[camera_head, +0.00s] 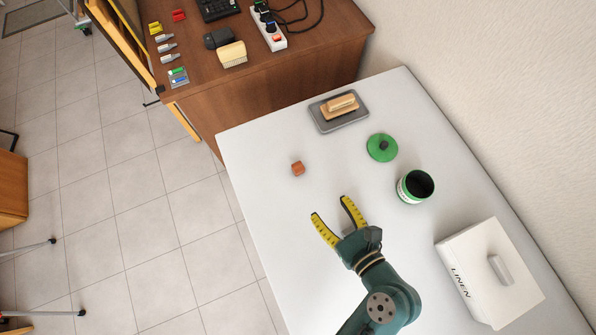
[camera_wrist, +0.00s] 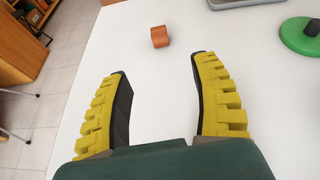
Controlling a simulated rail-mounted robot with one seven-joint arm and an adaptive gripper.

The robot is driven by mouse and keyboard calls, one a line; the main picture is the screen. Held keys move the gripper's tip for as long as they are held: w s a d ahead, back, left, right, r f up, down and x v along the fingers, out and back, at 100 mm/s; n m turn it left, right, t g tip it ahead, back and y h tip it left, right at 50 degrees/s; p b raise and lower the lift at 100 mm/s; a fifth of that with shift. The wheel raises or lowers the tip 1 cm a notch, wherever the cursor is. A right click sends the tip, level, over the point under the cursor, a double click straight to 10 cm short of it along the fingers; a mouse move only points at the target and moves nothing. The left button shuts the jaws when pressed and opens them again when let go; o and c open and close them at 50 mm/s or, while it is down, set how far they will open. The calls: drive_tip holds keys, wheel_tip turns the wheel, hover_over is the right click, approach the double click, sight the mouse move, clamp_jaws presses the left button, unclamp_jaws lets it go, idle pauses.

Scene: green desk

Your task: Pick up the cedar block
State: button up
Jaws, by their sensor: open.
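The cedar block (camera_head: 298,168) is a small reddish-brown block lying on the white tabletop, left of the green lid. It also shows in the wrist view (camera_wrist: 160,37), beyond my fingertips and near the middle between them. My gripper (camera_head: 329,207) has yellow toothed fingers with dark inner pads. It is open and empty, its fingers spread wide. It points toward the block with a clear gap between them. In the wrist view the gripper (camera_wrist: 158,66) shows both fingers, and nothing lies between them.
A grey tray (camera_head: 325,126) with a wooden-handled item is behind the block. A green lid (camera_head: 382,148) and an open green-and-white can (camera_head: 413,187) are to the right. A white box marked LINEN (camera_head: 490,270) is at lower right. The white table (camera_head: 262,215) is bare around the block.

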sight(301, 172)
drive_tip(key=shift+w+a+f, duration=0.2)
drive_tip(key=shift+a+f, duration=0.05)
drive_tip(key=shift+f, duration=0.25)
drive_tip(key=b+x, duration=0.4)
drive_tip(key=x, duration=0.6)
drive_tip(key=shift+w+a+r, duration=0.1)
drive_tip(key=shift+w+r, duration=0.05)
drive_tip(key=b+x, duration=0.3)
drive_tip(key=x, duration=0.2)
drive_tip(key=shift+w+a, duration=0.15)
drive_tip(key=shift+w, duration=0.15)
drive_tip(key=shift+s, duration=0.1)
drive_tip(key=c, duration=0.9)
